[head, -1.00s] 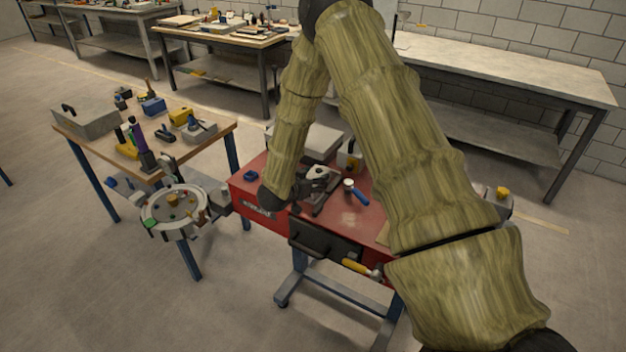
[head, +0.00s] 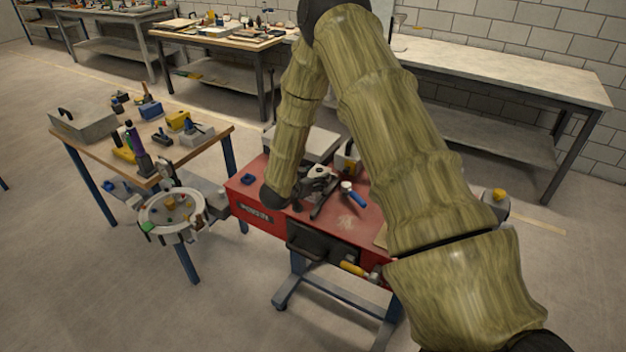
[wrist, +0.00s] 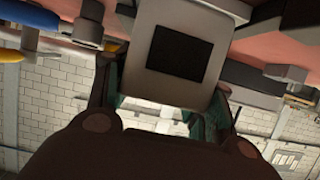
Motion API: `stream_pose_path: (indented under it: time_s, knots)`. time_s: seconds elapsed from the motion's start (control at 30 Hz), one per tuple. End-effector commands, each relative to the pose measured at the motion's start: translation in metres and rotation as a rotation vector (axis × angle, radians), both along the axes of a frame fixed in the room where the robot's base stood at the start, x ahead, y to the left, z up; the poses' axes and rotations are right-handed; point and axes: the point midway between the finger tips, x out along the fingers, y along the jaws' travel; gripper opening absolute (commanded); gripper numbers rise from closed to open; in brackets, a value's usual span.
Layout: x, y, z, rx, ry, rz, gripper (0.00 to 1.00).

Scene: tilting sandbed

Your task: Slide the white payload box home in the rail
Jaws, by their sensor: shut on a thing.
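The white payload box (wrist: 184,48) fills the upper middle of the wrist view, with a black square on its face. My gripper (wrist: 160,100) is shut on it, with greenish finger pads at its sides. In the head view my gripper (head: 308,184) is at the red bench top, partly hidden by my forearm. A small pale part beside it is probably the box, too small to be sure. A dark grey strip (head: 325,205) on the bench just right of my gripper may be the rail. How far the box sits in it cannot be told.
A blue-handled tool (head: 353,194) lies right of my gripper on the red bench (head: 352,222). A small blue block (head: 248,179) is at its left. A round sand tray (head: 150,222) stands left, before a cluttered wooden table (head: 92,152).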

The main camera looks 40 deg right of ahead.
Motion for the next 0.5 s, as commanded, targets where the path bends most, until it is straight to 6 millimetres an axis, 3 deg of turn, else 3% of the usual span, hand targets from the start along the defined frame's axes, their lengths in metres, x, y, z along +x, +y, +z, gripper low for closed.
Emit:
stream_pose_path:
  time_s: [0.5]
  knots:
    - [0.004,-0.0082,0.0008,0.0,-0.002,0.001,0.14]
